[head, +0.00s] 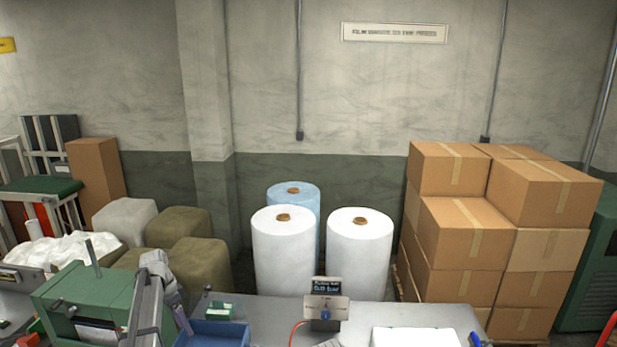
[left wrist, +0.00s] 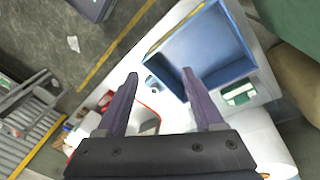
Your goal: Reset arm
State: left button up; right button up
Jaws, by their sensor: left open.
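My left gripper (head: 185,318) shows at the lower left of the head view, over the worktable and beside the green machine (head: 88,300). The left wrist view shows its two dark purple fingers (left wrist: 160,76) spread apart with nothing between them. A blue tray (head: 212,333) lies on the grey worktable (head: 265,312) just right of the gripper. In the left wrist view the blue tray (left wrist: 238,72) is beyond the fingers, apart from them, and looks empty. My right gripper does not show.
A small sign stand (head: 325,305) with a blue knob and a white sheet (head: 418,337) are on the table. Behind it stand white rolls (head: 284,255), a blue roll (head: 293,192) and stacked cartons (head: 468,235). A small green box (left wrist: 238,94) is beside the tray.

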pick_arm(q)
jog(key=s+d+f+n+y+b, duration=0.1)
jog(key=s+d+f+b, duration=0.45)
jog(key=d, duration=0.55)
jog(key=s+d+f+n+y+b, duration=0.1)
jog(key=s+d+f+b, duration=0.3)
jog(key=s+d+f, duration=0.45)
jog(key=s+d+f+n+b, duration=0.1)
jog(key=s+d+f+b, duration=0.1)
jog(key=s+d+b, duration=0.2)
jog(key=s+d+f+n+y+b, duration=0.1)
jog(key=s+d+f+b, duration=0.2)
jog(key=s+d, duration=0.5)
jog(key=shift+s+d+n+y+b, duration=0.15)
jog(key=shift+s+n+y+b, duration=0.3)
jog(key=shift+s, duration=0.6)
